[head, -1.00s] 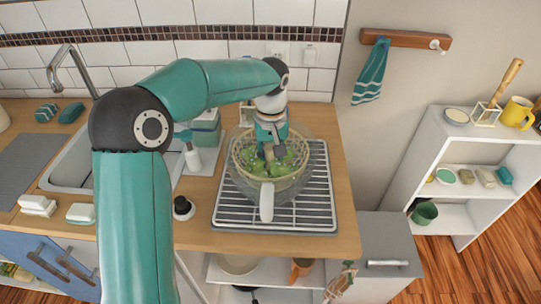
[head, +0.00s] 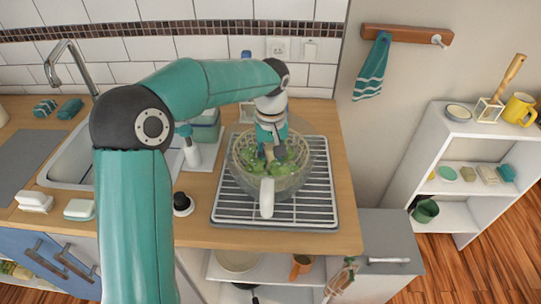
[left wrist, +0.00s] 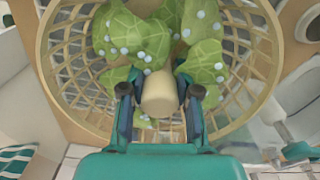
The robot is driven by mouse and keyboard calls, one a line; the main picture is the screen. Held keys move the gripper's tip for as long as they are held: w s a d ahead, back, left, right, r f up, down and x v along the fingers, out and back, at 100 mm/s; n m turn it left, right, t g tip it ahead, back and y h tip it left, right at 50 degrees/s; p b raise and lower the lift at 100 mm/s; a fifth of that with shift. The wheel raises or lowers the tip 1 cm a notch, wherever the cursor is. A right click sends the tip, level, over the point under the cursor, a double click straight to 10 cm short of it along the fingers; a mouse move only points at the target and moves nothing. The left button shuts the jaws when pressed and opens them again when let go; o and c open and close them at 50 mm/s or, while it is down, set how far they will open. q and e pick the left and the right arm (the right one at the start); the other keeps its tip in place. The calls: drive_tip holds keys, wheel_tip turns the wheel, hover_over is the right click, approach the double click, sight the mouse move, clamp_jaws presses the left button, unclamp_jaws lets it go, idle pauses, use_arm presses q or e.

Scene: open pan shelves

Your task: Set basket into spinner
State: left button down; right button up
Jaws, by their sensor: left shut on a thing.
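The beige lattice basket (head: 240,152) holds green leaves (head: 287,164) with water drops. My left gripper (head: 271,158) points down into it and is shut on a beige post (left wrist: 160,94) at its middle, seen between the fingers in the left wrist view. The spinner (head: 290,193) is a clear bowl with a white handle at its front, standing on a wire drying rack. The basket appears within the bowl's outline; whether its underside touches the bowl is hidden. The basket rim (left wrist: 51,62) also shows in the left wrist view. My right gripper is out of view.
The rack (head: 322,212) sits on the wooden counter (head: 205,233). A soap bottle (head: 190,150) and a teal-lidded box (head: 207,124) stand left of it, by the sink. A small black-and-white item (head: 182,204) is at the front left. A white shelf (head: 455,150) stands apart at right.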

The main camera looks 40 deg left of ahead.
use_arm(q)
drive_tip(key=shift+f+b, duration=0.6)
drive_tip(key=shift+f, duration=0.35)
drive_tip(key=c, duration=0.8)
unclamp_jaws()
drive_tip(key=shift+o, duration=0.2)
drive_tip(key=shift+r, duration=0.15)
drive_tip(key=shift+r+p, duration=3.35)
drive_tip(key=shift+r, duration=0.55)
wheel_tip(320, 180, up, 12)
